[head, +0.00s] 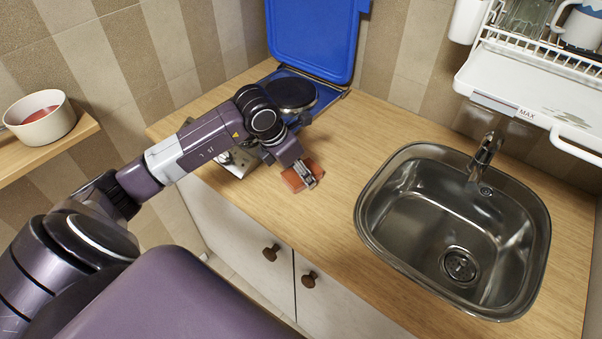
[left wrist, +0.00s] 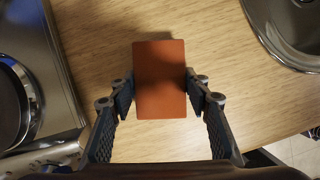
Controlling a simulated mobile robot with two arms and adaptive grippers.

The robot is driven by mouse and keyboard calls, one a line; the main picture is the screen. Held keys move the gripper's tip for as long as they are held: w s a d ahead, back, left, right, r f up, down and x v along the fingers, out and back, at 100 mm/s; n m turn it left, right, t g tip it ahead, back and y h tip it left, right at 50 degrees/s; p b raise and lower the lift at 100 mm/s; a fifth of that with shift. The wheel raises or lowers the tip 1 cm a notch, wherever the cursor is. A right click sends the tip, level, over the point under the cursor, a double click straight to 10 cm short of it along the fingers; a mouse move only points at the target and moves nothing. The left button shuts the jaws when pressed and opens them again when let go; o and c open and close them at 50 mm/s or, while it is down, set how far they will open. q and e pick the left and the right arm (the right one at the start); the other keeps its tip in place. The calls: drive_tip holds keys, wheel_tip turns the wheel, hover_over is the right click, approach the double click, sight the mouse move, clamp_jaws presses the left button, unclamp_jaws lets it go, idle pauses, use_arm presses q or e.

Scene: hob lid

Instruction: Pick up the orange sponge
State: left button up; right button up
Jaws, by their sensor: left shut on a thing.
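The orange sponge (head: 294,182) is a small flat block at the counter's front part, between the hob and the sink in the head view. In the left wrist view the sponge (left wrist: 160,80) lies between the two fingers, its long side pointing away from the hand. My left gripper (head: 308,175) is shut on the sponge, with the fingertips (left wrist: 160,92) at its two sides. Whether the sponge touches the counter or is slightly above it I cannot tell. My right gripper is in neither view.
The blue hob lid (head: 312,38) stands open behind the hob, which has a dark burner plate (head: 291,93). The steel sink (head: 405,183) is at the right, with a dish rack (head: 490,85) above. The wooden counter (head: 345,150) between hob and sink is bare. A bowl (head: 55,122) stands on a shelf at left.

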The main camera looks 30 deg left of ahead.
use_arm(q)
wheel_tip(320, 180, up, 20)
drive_tip(key=b, duration=0.2)
idle(0.4)
